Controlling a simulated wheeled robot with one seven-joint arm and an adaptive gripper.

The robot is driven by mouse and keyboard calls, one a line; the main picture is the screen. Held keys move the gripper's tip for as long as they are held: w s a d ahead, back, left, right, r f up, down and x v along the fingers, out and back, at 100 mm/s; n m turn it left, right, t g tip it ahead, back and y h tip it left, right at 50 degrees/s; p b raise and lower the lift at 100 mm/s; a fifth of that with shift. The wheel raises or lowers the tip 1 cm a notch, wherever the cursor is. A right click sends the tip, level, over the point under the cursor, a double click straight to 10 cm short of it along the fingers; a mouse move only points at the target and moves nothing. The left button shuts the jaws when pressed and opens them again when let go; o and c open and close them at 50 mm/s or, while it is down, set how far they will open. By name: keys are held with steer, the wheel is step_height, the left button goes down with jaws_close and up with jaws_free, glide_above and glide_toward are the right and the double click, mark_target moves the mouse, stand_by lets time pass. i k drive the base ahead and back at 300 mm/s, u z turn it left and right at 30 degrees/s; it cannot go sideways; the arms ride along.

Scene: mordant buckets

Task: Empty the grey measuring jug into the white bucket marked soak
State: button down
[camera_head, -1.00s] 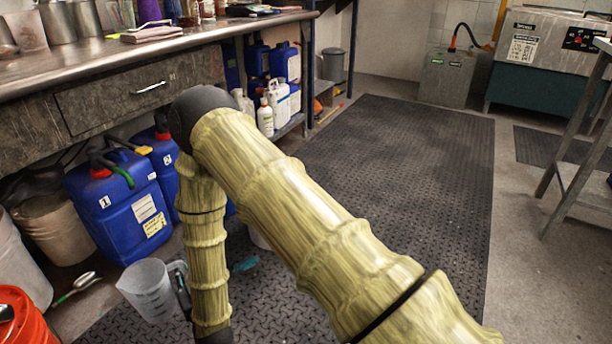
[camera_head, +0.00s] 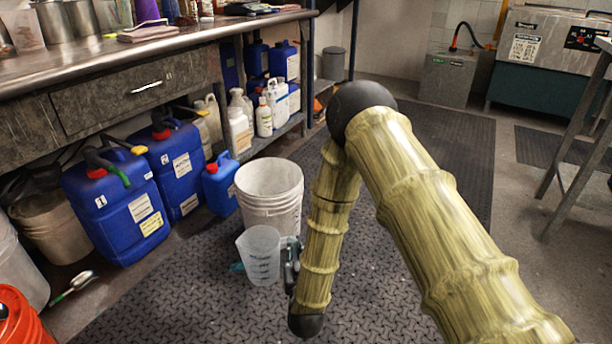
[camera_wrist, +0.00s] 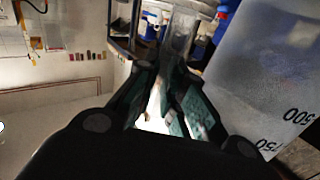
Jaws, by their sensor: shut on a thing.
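The grey measuring jug (camera_head: 259,256), translucent with printed marks, is held off the floor in the head view, close to upright. My gripper (camera_head: 290,264) is at its right side, shut on its handle. The jug's contents cannot be made out.
Blue canisters (camera_head: 118,208) line the bench's underside on the left. A smaller blue jug (camera_head: 220,184) stands beside the white bucket. An orange bucket (camera_head: 22,318) and another pale bucket (camera_head: 20,268) are at the left edge. Dark matting (camera_head: 440,150) is clear to the right.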

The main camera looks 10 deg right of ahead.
mark_target(269, 191)
steer(key=z, duration=1.6)
steer(key=i, duration=1.25)
steer(key=u, duration=3.1)
